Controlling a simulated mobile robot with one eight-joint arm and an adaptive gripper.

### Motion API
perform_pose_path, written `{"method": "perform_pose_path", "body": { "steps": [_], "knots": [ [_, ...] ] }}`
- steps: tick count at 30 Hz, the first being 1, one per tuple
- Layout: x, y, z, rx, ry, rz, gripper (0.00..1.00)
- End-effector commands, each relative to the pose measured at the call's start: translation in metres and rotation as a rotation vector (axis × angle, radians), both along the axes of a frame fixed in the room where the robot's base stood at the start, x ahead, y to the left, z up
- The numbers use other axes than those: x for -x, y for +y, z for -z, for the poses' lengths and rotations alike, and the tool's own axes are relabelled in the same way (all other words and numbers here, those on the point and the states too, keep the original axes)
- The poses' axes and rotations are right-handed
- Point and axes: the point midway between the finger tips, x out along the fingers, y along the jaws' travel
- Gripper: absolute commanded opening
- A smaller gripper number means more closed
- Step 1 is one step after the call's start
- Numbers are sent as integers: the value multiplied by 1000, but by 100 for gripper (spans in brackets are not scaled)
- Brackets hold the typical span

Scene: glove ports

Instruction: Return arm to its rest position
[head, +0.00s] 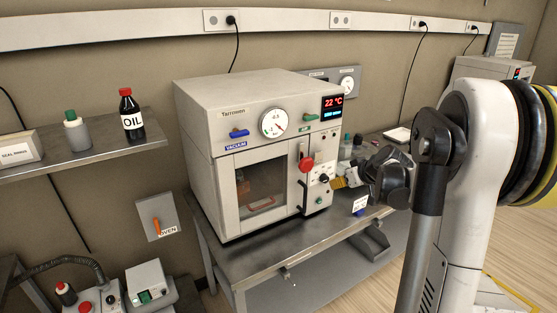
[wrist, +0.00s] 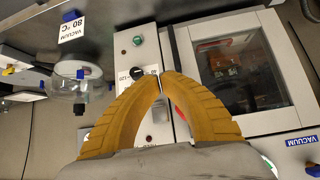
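My gripper (head: 342,183) has yellow ribbed fingers and is in front of the right side of the grey vacuum oven (head: 240,120), near its control panel. In the wrist view the two fingertips (wrist: 162,76) come together, with nothing seen between them. The oven panel and its door window (wrist: 238,62) lie beyond the fingers; I cannot tell whether the tips touch the panel. My arm reaches in from the right in the head view. The oven door looks closed, and its display reads 22 °C.
The oven stands on a metal table (head: 265,258). Small bottles (head: 350,148) and a "VACUUM 80 °C" sign (wrist: 74,28) are near my gripper. A shelf (head: 90,152) at left holds an oil bottle (head: 130,115). Floor (head: 525,262) shows at right.

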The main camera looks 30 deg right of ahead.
Motion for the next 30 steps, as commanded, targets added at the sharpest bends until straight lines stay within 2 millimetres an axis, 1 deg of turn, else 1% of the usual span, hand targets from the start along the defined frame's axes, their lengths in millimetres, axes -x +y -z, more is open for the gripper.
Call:
{"method": "perform_pose_path", "body": {
  "steps": [5,7,8,10,11,12,13,14,15,17,18,20,21,23,24,25,27,30],
  "knots": [
    [1,2,-1,-1,2,-1,0],
    [2,14,-5,-3,10,-4,0],
    [3,22,-8,-7,15,-6,0],
    [8,51,-18,-13,36,-12,0],
    [12,68,-23,-17,47,-15,0],
    [18,91,-30,-23,64,-19,0],
    [25,110,-35,-25,78,-20,0],
    [32,128,-40,-29,92,-21,0],
    [44,152,-45,-31,110,-23,0],
    [63,186,-51,-33,135,-22,0],
    [77,206,-54,-33,150,-22,0],
    [100,235,-56,-32,169,-19,0],
    [116,252,-56,-30,180,-18,0],
    [140,275,-54,-25,195,-15,0],
    [156,288,-52,-22,202,-12,0],
    [168,297,-50,-18,207,-10,0],
    [193,312,-43,-12,215,-5,0],
    [220,326,-34,-4,219,3,0]
  ]
}}
